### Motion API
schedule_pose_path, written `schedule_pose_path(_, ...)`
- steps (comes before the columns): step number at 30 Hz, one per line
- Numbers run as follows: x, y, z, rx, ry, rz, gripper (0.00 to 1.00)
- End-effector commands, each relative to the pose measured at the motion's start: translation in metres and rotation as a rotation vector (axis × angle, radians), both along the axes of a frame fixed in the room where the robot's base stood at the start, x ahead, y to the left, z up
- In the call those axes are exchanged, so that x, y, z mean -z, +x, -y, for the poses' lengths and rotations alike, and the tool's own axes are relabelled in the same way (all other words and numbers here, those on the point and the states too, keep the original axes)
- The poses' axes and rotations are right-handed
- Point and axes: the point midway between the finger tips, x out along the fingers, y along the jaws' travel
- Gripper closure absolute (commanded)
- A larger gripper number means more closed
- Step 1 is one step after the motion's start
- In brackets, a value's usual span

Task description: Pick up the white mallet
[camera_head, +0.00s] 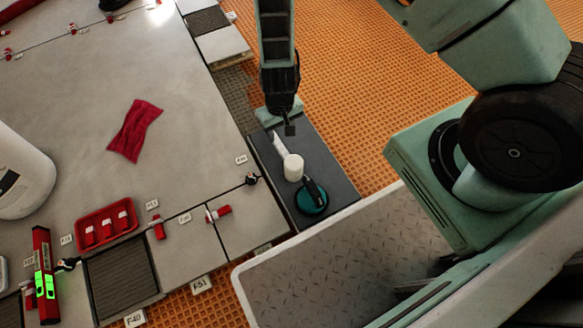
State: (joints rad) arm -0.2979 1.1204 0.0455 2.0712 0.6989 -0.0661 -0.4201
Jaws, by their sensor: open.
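The white mallet (292,166) lies on a dark grey slab, with its round white head toward the front and its pale handle pointing up and left. My gripper (289,130) hangs at the slab's far end, beside the handle's far end and to its right. It is open, and nothing shows between its fingers. I cannot tell from this one view how high it is above the handle.
A teal suction cup (311,197) with a black handle sits close to the mallet head. The dark slab (335,185) borders grey tiles, with red clips and a red tray (106,226). A red cloth (135,130) lies left. Orange matting (345,100) is clear.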

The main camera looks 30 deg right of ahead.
Motion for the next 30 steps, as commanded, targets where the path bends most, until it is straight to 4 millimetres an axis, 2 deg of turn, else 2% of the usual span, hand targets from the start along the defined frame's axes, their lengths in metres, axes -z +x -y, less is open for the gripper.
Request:
schedule_pose_path(1,0.019,-0.001,0.0,0.002,0.0,-0.003,0.53)
schedule_pose_path(10,0.078,-0.001,0.0,0.001,0.001,-0.003,0.53)
schedule_pose_path(14,0.09,0.0,0.0,0.0,0.002,-0.001,0.53)
schedule_pose_path(22,0.1,-0.001,0.001,0.002,0.001,-0.002,0.53)
schedule_pose_path(30,0.131,-0.001,0.008,0.002,0.001,-0.001,0.53)
